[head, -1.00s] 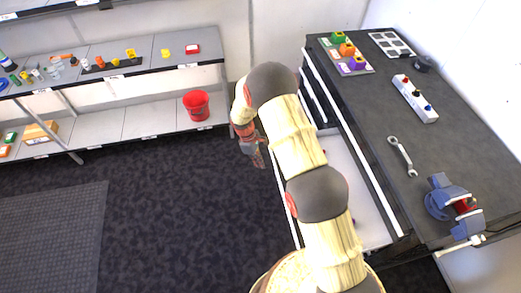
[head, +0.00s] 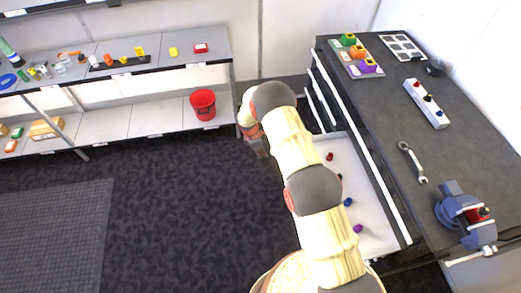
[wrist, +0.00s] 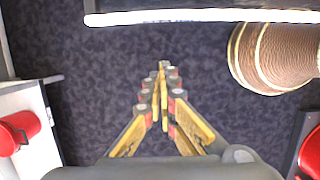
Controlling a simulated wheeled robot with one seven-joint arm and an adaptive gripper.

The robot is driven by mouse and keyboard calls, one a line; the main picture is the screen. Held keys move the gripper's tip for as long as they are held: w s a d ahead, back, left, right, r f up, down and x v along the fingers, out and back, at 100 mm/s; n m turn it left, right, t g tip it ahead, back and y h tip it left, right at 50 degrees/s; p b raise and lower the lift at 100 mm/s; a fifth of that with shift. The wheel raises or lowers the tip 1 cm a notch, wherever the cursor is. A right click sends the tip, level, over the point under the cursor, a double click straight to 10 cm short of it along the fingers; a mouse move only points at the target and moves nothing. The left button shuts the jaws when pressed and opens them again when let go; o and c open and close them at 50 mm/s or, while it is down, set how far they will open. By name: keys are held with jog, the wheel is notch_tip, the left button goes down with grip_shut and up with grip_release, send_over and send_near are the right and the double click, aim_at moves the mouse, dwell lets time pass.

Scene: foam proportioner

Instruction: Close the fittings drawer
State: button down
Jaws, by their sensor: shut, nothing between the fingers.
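The fittings drawer (head: 372,213) is a long white tray standing open from the left side of the dark workbench. Small red, blue and purple fittings lie in it. My arm hides its front edge in the head view. My gripper (head: 263,150) is near the drawer's far front corner, partly hidden by my wrist. In the wrist view my gripper (wrist: 163,72) has its fingertips together with nothing between them, over dark carpet. A white bar (wrist: 200,16), seemingly the drawer's handle or front edge, crosses the top of that view, apart from the fingertips.
The workbench top (head: 385,115) holds a wrench (head: 412,162), a blue vise (head: 465,215), a white block with knobs (head: 426,103) and a coloured tray. Shelves with small parts and a red bucket (head: 203,104) stand at the back left. The carpet left of the drawer is clear.

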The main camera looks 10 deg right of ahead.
jog(key=d+f, duration=0.2)
jog(key=d, duration=0.1)
jog(key=d+f, duration=0.1)
jog(key=shift+d, duration=0.4)
jog(key=shift+d, duration=0.15)
jog(key=b, duration=0.7)
send_over(336, 152)
jog(key=shift+s+a, duration=0.2)
jog(key=shift+a, duration=0.1)
jog(key=shift+d, duration=0.4)
jog(key=shift+w, duration=0.1)
